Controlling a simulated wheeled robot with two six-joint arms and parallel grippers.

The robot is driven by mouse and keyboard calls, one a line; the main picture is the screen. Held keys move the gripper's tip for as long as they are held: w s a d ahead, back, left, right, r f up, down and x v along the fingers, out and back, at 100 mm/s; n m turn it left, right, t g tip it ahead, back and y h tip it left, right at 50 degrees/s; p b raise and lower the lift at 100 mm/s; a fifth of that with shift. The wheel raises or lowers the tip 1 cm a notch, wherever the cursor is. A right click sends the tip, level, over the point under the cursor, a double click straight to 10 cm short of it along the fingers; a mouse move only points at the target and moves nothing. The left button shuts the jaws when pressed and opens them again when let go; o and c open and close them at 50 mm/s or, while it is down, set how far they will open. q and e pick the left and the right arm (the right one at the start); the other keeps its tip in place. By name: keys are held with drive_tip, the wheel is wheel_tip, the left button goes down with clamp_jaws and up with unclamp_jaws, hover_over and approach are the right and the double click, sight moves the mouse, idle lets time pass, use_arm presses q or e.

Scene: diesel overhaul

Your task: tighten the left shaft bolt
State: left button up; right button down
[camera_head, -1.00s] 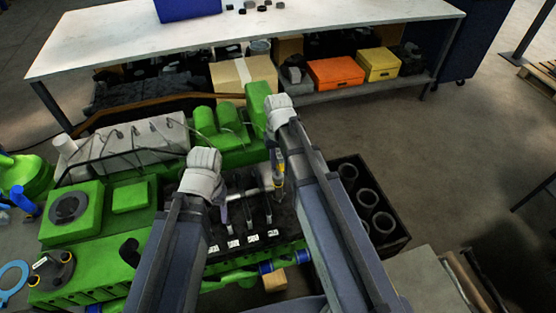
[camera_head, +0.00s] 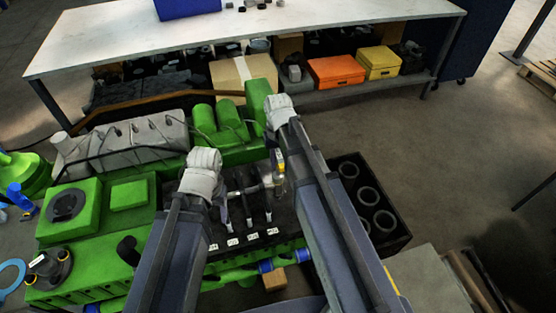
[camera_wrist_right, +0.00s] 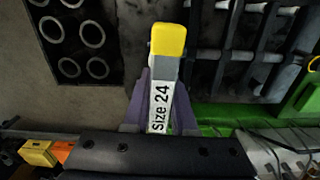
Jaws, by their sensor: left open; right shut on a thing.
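My right gripper (camera_wrist_right: 163,85) is shut on a flat tool marked "size 24" (camera_wrist_right: 158,105) with a yellow end, in the right wrist view. In the head view this tool (camera_head: 279,163) is small, close to the right end of a grey shaft (camera_head: 248,189) across the dark top of the green engine (camera_head: 130,195). I cannot tell whether it touches the shaft. My left gripper (camera_head: 225,208) is open over the left part of the same dark area, partly hidden by its wrist. The left shaft bolt cannot be made out.
White numbered tags (camera_head: 252,237) line the engine's near edge. A black crate with several rings (camera_head: 368,197) stands right of my right arm. A small wooden block (camera_head: 274,281) is near the front. A long white bench (camera_head: 300,22) is behind; open floor lies to the right.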

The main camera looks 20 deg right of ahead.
drive_tip(key=m, duration=1.2)
drive_tip(key=shift+f, duration=0.1)
drive_tip(key=m, duration=0.4)
drive_tip(key=shift+m, duration=0.3)
drive_tip(key=m, duration=1.5)
drive_tip(key=shift+m, duration=0.4)
